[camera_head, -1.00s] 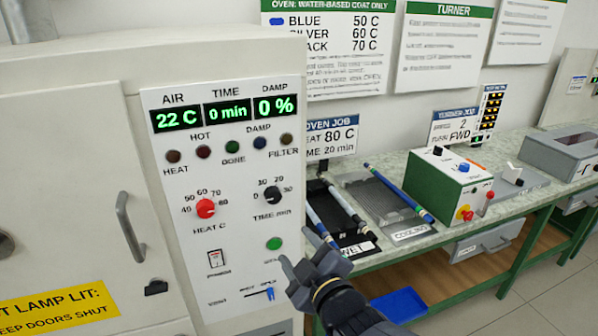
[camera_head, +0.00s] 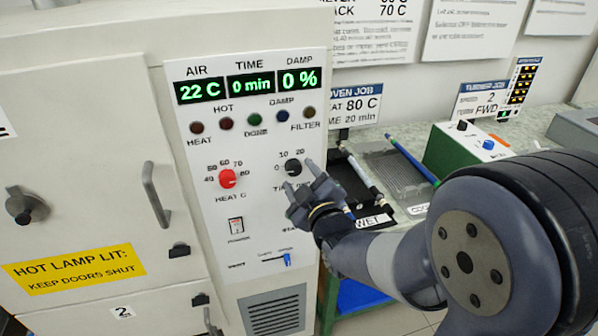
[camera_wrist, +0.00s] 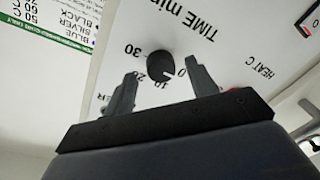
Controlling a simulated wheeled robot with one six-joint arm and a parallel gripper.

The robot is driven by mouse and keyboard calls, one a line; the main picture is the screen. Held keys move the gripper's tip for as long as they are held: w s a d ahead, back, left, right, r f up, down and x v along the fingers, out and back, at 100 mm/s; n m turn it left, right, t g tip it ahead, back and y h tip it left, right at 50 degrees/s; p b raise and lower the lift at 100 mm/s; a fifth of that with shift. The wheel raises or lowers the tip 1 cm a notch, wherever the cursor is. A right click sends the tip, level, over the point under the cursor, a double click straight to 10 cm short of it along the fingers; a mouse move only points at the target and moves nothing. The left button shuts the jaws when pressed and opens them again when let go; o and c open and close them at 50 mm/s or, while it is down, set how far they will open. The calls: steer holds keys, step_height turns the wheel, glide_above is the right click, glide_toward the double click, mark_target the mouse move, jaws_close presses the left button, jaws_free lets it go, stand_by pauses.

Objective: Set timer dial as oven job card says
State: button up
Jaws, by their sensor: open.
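The black timer dial (camera_head: 293,167) sits on the oven's white panel, right of the red heat dial (camera_head: 227,179). In the wrist view, the timer dial (camera_wrist: 160,66) lies just beyond and between my open, empty fingers; no contact is visible. Its white mark faces the 0 to 10 side, but the exact setting is hard to read. The time display (camera_head: 250,85) shows 0 min. The oven job card (camera_head: 350,105), partly cut off by the oven's edge, reads 80 C and TIME 20 min. My gripper (camera_head: 301,177) covers part of the dial's label.
Lamps line the panel above the dials; a power switch (camera_head: 236,226) and a blue-knobbed slider (camera_head: 287,259) sit below. The bench at right holds the wet rack (camera_head: 374,221), rods and a green turner box (camera_head: 452,150). My arm fills the lower right.

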steer(key=shift+w+a, duration=0.25)
steer(key=shift+w, duration=0.4)
steer(key=c, duration=1)
steer(key=shift+o, duration=0.2)
